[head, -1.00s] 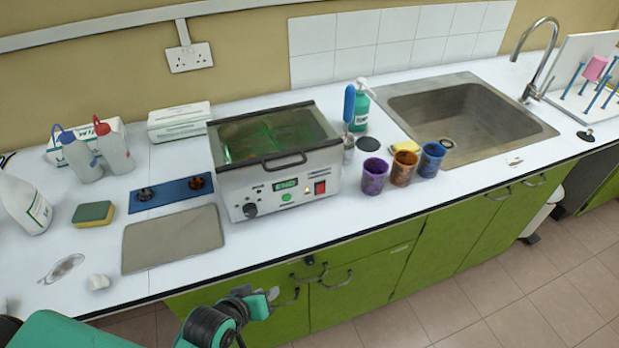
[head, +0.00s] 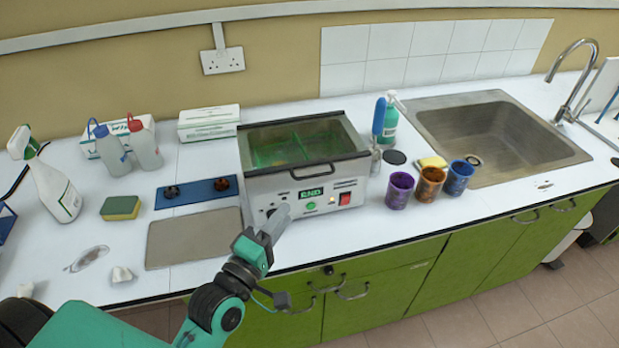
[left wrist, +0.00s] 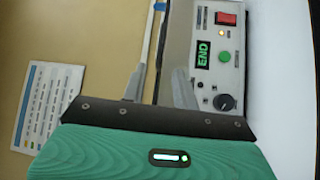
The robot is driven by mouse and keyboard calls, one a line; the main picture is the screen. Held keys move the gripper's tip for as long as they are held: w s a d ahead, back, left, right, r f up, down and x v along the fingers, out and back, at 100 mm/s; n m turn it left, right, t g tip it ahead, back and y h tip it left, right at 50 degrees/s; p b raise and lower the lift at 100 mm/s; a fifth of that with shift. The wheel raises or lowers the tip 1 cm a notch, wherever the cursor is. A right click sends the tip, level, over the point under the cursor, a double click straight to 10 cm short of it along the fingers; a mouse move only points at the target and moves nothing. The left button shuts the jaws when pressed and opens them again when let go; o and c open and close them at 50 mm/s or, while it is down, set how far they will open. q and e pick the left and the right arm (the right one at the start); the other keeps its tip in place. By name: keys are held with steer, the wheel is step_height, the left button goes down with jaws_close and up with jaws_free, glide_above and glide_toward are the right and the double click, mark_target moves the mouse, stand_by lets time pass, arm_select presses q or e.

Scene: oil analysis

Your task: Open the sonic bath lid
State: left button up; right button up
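The sonic bath (head: 335,192) is a silver box on the bench with a green END display, a red switch and a black knob on its front panel. Its lid (head: 296,143) is see-through with a dark frame, lies shut on top, and has a black handle (head: 318,170) along the front edge. My left gripper (head: 281,217) is at the lower left of the bath's front, before the knob area. In the left wrist view the left gripper's two fingers (left wrist: 158,88) are apart with nothing between them, beside the bath's panel (left wrist: 215,60). My right gripper is not in view.
The sink (head: 490,140) is farther right. A grey mat (head: 192,238) and a blue strip (head: 197,192) lie left of the bath.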

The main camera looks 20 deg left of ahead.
mark_target(312, 177)
arm_select(q)
steer(key=p+x, duration=0.2)
steer(key=x, duration=0.7)
steer(key=shift+w+d+r, duration=0.1)
steer(key=shift+w, duration=0.2)
steer(key=shift+p+x, duration=0.4)
steer(key=shift+x, duration=0.5)
steer(key=c, duration=0.6)
jaws_close()
